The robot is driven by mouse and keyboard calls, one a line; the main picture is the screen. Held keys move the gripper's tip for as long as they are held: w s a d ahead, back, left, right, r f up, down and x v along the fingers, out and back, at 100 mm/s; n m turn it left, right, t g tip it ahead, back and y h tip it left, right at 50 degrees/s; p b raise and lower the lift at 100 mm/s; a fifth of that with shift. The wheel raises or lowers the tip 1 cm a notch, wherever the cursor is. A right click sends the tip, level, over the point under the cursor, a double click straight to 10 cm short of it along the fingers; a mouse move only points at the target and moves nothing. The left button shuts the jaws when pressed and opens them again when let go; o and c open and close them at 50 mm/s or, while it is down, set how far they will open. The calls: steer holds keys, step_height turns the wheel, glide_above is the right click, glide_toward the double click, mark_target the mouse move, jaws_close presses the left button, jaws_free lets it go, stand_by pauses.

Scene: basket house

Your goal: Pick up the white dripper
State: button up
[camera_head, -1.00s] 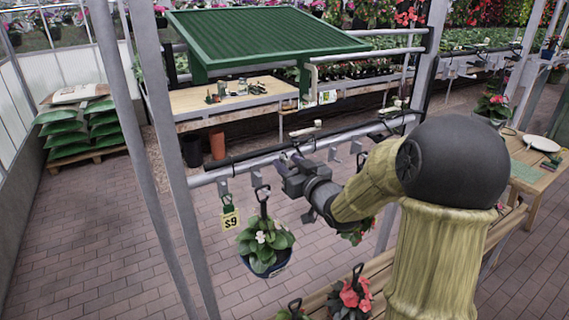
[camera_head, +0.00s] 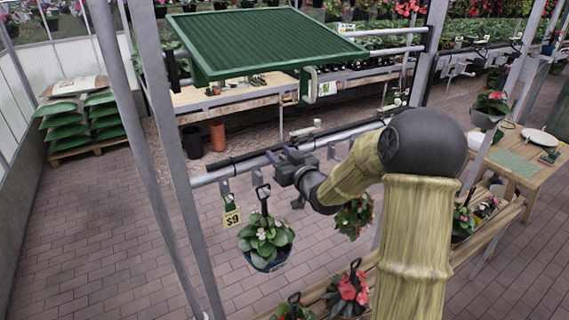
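A small white dripper (camera_head: 304,131) sits on the grey pipe rail (camera_head: 346,131) at mid-picture. Another small white fitting (camera_head: 399,103) shows farther right along the rail. My gripper (camera_head: 272,163) is dark grey and lies at the rail, left of and a little nearer than the white dripper, apart from it in the picture. Its fingers point left and are too small and dark to tell how far apart they are. I see nothing clearly held in it.
Metal posts (camera_head: 176,140) stand at left. A green sloped panel (camera_head: 262,40) overhangs the wooden table behind. Red-flowered pots stand on slats in front.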

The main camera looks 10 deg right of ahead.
steer(key=shift+c, duration=0.2)
jaws_close()
step_height(320, 180, up, 10)
steer(key=b, duration=0.2)
steer(key=shift+b, duration=0.4)
stand_by(0.4)
